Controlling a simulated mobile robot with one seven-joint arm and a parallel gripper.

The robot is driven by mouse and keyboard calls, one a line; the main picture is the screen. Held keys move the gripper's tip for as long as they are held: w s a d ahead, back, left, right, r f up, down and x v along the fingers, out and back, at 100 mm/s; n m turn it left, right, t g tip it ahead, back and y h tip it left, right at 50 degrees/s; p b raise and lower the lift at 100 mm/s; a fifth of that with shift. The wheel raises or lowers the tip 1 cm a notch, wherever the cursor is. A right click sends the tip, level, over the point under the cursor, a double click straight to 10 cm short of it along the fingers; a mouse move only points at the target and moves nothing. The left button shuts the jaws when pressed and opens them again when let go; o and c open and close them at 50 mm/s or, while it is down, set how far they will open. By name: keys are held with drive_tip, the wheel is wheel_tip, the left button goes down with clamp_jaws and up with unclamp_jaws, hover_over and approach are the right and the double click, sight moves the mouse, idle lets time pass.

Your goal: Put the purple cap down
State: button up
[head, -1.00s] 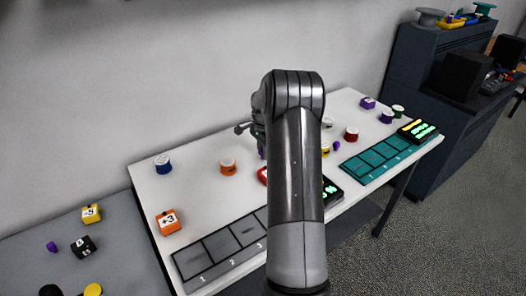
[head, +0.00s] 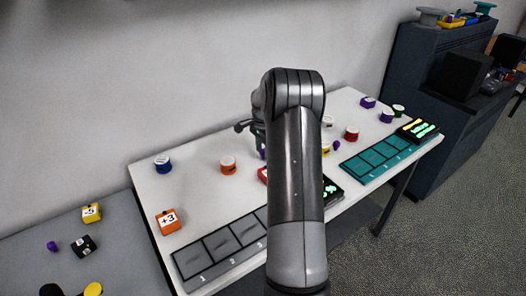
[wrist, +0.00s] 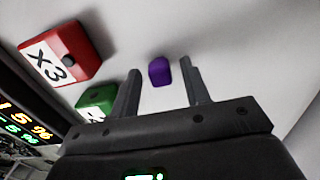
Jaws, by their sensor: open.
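A small purple cap (wrist: 159,71) shows in the wrist view, on the white surface between the tips of my gripper. My gripper (wrist: 157,80) is open, with one finger on each side of the cap and a visible gap to each. In the head view my arm hides most of my gripper, and a bit of purple (head: 262,153) shows just left of the arm. Another small purple piece (head: 336,145) lies right of the arm on the white table (head: 200,195).
A red X3 block (wrist: 62,55) and a green block (wrist: 97,98) are left of my gripper in the wrist view. Blue (head: 163,165) and orange (head: 228,168) spools, an orange +3 block (head: 168,221), a grey numbered tray (head: 222,243) and a teal tray (head: 375,160) occupy the table.

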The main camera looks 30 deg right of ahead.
sight(263, 150)
wheel_tip(263, 150, up, 11)
drive_tip(key=s+a+r+n+t, duration=0.1)
drive_tip(key=s+a+r+n, duration=0.35)
drive_tip(key=a+r, duration=0.6)
drive_tip(key=s+a+r+n+t+h, duration=0.15)
drive_tip(key=s+a+r+n, duration=0.3)
drive_tip(key=s+a, duration=0.5)
drive_tip(key=s+a+f+n+t, duration=0.1)
drive_tip(key=s+a+n, duration=0.3)
drive_tip(key=s, duration=0.5)
drive_tip(key=s+a+f+n+t+y, duration=0.1)
drive_tip(key=s+a+f+n+t, duration=0.1)
drive_tip(key=s+a+n, duration=0.3)
drive_tip(key=s+a+f, duration=0.1)
drive_tip(key=s+a, duration=0.2)
drive_tip(key=s, duration=0.2)
